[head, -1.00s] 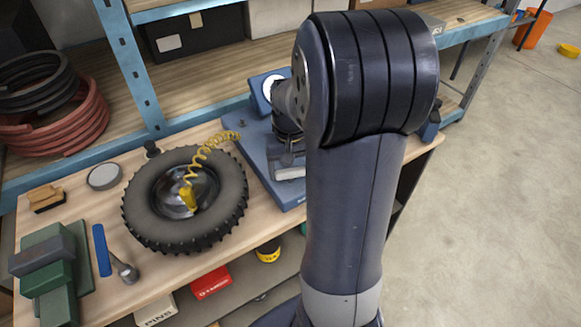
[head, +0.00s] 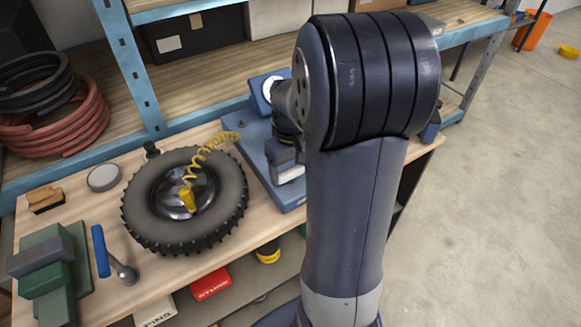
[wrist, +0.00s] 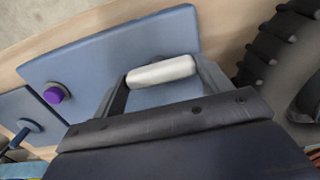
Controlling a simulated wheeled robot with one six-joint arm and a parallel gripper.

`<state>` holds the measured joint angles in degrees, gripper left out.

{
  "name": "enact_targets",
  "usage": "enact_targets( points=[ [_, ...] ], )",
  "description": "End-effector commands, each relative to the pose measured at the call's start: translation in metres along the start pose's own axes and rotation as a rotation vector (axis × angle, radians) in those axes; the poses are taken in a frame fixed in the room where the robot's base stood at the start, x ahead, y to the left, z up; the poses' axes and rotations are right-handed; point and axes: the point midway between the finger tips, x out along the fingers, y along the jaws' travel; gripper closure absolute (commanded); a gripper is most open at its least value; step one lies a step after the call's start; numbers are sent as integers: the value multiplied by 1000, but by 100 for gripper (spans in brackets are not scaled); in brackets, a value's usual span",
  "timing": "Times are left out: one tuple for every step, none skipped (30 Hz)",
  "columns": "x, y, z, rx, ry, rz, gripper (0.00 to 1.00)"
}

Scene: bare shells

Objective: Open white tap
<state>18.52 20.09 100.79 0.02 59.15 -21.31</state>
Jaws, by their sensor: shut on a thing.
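The white tap (wrist: 161,72) shows as a pale, rounded bar on a blue panel (wrist: 110,47) in the wrist view. My gripper (wrist: 162,84) is shut on it, with one finger at each end of the bar. In the head view the tap (head: 291,173) shows as a small pale piece beside my gripper (head: 287,164), above the blue panel on the bench. My arm hides much of the panel there. The tap's base is hidden, and I cannot tell how far it is turned.
A purple knob (wrist: 55,94) and a dark blue handle (wrist: 25,131) are left of the tap in the wrist view. A tyre (head: 186,200) with a coiled yellow hose (head: 207,147) lies left of the panel. A hammer (head: 101,252) lies farther left. Shelving stands behind.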

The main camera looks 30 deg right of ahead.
Motion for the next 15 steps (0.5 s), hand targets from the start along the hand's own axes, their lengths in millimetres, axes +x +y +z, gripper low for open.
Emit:
enact_targets(
  points=[
    [-1,0,-1,-3,2,1,50],
    [-1,0,-1,-3,2,1,50],
    [-1,0,-1,-3,2,1,50],
    [-1,0,-1,-3,2,1,50],
    [-1,0,-1,-3,2,1,26],
    [-1,0,-1,-3,2,1,22],
    [-1,0,-1,-3,2,1,20],
    [-1,0,-1,-2,2,1,18],
    [-1,0,0,-2,2,1,14],
    [0,0,0,-2,2,1,12],
    [0,0,0,-2,1,1,9],
    [0,0,0,-2,1,1,6],
    [0,0,0,-2,1,1,5],
    [0,0,0,-1,1,1,5],
    [0,0,0,-1,1,1,5]
  ],
)
